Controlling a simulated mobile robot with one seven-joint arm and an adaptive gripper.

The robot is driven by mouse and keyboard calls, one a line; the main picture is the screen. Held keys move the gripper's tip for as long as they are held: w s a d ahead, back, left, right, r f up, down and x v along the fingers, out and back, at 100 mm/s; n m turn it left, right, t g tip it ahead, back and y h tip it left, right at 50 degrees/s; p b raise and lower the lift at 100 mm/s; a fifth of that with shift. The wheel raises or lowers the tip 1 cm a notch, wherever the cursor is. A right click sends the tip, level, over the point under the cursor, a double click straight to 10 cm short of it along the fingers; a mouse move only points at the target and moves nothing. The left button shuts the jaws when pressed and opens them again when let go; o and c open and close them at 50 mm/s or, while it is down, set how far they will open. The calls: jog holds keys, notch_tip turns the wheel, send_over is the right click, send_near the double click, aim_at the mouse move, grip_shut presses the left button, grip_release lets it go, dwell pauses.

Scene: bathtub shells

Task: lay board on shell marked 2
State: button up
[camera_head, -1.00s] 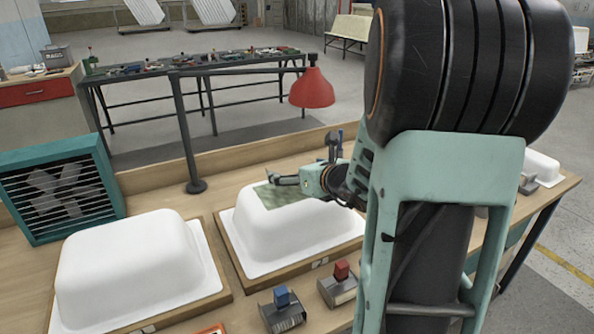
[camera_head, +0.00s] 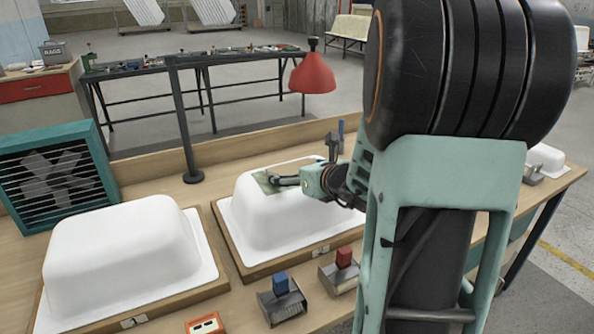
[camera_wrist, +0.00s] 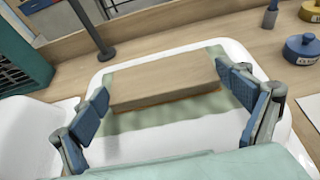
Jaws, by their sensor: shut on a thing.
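A pale wooden board (camera_wrist: 165,80) lies between the blue finger pads of my gripper (camera_wrist: 168,94) in the wrist view. My gripper is shut on it. The board is over a green mat (camera_wrist: 150,121) on top of a white shell (camera_wrist: 150,142); I cannot tell whether it touches the mat. In the head view my gripper (camera_head: 287,181) is at the top of the middle shell (camera_head: 265,218), with part of the green mat (camera_head: 266,186) showing. The board is not distinct there. The label (camera_head: 320,251) on this shell's base is too small to read.
Another white shell (camera_head: 120,250) stands on the left, beside a teal fan (camera_head: 55,185). Blue-handled (camera_head: 282,300) and red-handled (camera_head: 340,270) tools sit in front. A small white shell (camera_head: 545,158) is at right.

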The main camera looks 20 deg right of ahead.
jog(key=shift+f+b, duration=0.25)
jog(key=shift+b, duration=0.15)
dwell(0.6)
jog(key=o, duration=0.9)
jog(key=shift+r+p, duration=2.65)
jog(key=shift+r, duration=1)
